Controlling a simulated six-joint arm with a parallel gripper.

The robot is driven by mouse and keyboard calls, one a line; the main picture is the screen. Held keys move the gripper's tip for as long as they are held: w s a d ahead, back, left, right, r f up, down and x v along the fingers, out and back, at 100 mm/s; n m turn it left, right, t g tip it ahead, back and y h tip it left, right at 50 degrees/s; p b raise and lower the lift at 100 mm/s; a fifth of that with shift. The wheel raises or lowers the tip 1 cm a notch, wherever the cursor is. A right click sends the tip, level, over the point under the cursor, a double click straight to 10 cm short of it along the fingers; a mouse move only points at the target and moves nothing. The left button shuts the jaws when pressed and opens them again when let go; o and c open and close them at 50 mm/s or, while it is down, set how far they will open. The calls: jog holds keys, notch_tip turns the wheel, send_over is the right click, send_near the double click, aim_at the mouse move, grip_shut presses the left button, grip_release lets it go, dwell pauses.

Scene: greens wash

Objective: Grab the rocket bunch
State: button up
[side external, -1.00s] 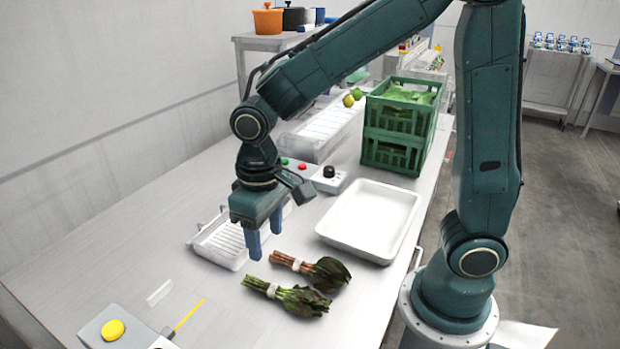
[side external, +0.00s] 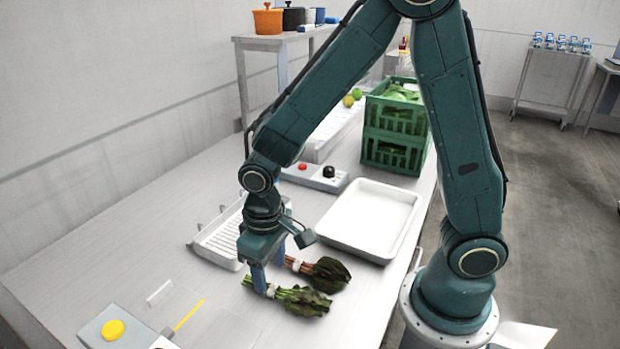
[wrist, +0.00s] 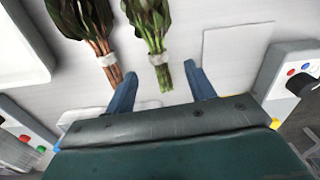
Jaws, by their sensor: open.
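Two leafy bunches lie on the metal table. The green-stemmed bunch (side external: 305,301), which looks like the rocket, is nearer the front in the side view, with a white band round its stems. The other bunch (side external: 330,274) has reddish stems and darker leaves, and lies just behind it. My gripper (side external: 269,280) is open, pointing down at the stem end of the green bunch. In the wrist view the green bunch (wrist: 154,28) runs towards the gap between my fingers (wrist: 161,70), with its stem ends there; the reddish-stemmed bunch (wrist: 92,35) lies outside the left finger.
A white tray (side external: 333,238) stands behind the bunches. A ribbed white rack (side external: 213,250) is behind my gripper. A green crate (side external: 396,155) stands farther back. A box with a yellow button (side external: 113,329) is at the front left. The table's left part is clear.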

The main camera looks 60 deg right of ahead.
aim_at(273, 286)
jog(key=shift+s+d+f, duration=0.1)
jog(key=shift+f, duration=0.65)
jog(key=shift+s+d+f, duration=0.1)
jog(key=shift+f, duration=1.75)
jog(key=shift+a, duration=0.1)
jog(key=c, duration=1.1)
jog(key=shift+w+r, duration=0.1)
jog(key=shift+r, duration=0.05)
notch_tip(273, 286, up, 20)
jog(key=shift+f, duration=0.1)
